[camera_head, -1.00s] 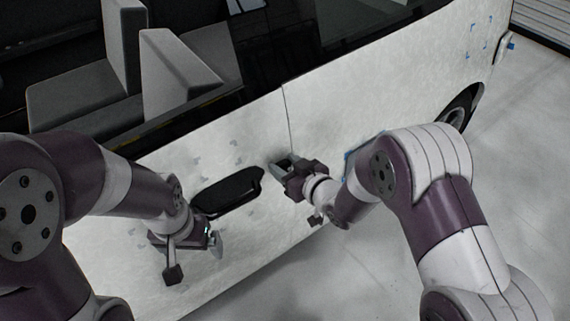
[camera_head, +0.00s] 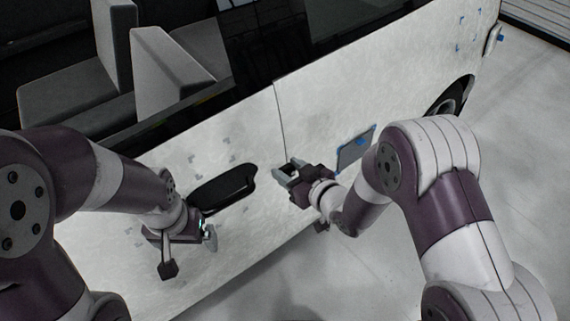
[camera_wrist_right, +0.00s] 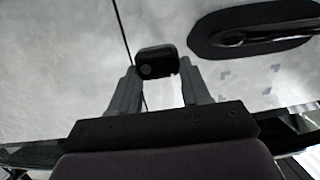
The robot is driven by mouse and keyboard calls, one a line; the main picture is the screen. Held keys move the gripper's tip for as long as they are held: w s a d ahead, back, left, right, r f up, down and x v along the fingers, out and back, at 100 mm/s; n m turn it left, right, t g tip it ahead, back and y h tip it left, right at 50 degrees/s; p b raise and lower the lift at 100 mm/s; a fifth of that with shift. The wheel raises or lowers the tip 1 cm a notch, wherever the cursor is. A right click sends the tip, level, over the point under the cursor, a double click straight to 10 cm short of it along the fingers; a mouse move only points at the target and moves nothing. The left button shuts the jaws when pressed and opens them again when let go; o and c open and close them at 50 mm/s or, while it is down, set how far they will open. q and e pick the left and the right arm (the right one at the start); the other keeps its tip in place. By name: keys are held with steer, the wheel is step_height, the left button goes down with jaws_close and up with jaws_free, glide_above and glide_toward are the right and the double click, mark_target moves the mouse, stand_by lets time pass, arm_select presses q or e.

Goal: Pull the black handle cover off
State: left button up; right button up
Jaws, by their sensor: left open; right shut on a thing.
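The black door handle (camera_head: 224,187) is on the white car door, and part of it also shows at the top right of the right wrist view (camera_wrist_right: 255,34). The small black handle cover (camera_wrist_right: 157,62) is between the fingertips of my right gripper (camera_head: 288,172), which is shut on it. In the head view this gripper is to the right of the handle, with white door between them. The cover is hard to make out there. My left gripper (camera_head: 189,253) is open and empty, beside the door, below and left of the handle.
The white car side (camera_head: 330,110) fills the middle, with a door seam running down behind my right gripper. A grey patch with blue tape (camera_head: 355,149) is on the panel to the right. The pale floor (camera_head: 370,270) in front is clear.

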mark_target(289, 168)
steer(key=shift+f+p+v, duration=0.1)
steer(key=shift+p+v, duration=0.2)
steer(key=shift+v, duration=0.6)
steer(key=shift+f+p+v, duration=0.15)
steer(key=shift+p+v, duration=0.1)
steer(key=shift+v, duration=0.7)
steer(key=shift+w+r, duration=0.15)
steer(key=shift+r, duration=0.15)
steer(key=w+d+m+t+h+p, duration=0.25)
steer(key=d+m+h+p, duration=0.2)
steer(key=d, duration=0.35)
steer(key=s+d+f+m+h+p, duration=0.2)
steer(key=s+d+f+h, duration=0.1)
steer(key=d+f+h, duration=0.1)
steer(key=shift+d+f+m, duration=0.35)
steer(key=shift+d+f, duration=0.4)
steer(key=shift+d, duration=0.45)
